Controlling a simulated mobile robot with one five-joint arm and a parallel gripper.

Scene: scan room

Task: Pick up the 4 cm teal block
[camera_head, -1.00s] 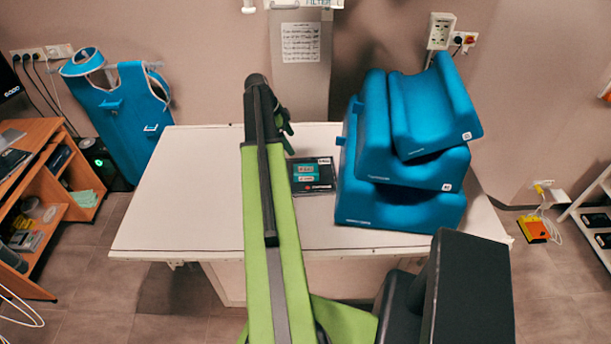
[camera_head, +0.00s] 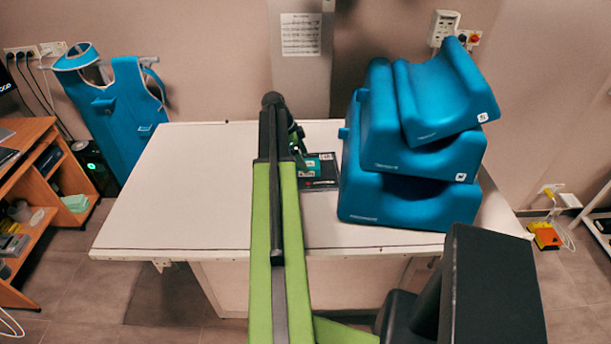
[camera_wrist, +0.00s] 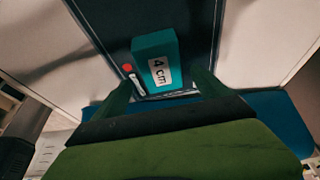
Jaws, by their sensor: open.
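The teal block (camera_wrist: 155,59) carries a white "4 cm" label and sits on a dark tray or case (camera_wrist: 106,22) in the wrist view. My gripper (camera_wrist: 162,88) is open, with one green finger at each side of the block's near end. I cannot tell whether the fingers touch it. In the head view, my gripper (camera_head: 298,146) is over the left part of the dark case (camera_head: 320,185). The teal block (camera_head: 327,165) shows just right of it, partly hidden by my gripper and arm.
A white table (camera_head: 180,190) carries the case, and its left side is clear. A stack of blue cushions (camera_head: 400,195) stands close to the right of the case. A blue apron (camera_head: 125,115) stands behind the table's left end. A wooden shelf (camera_head: 30,205) is at the far left.

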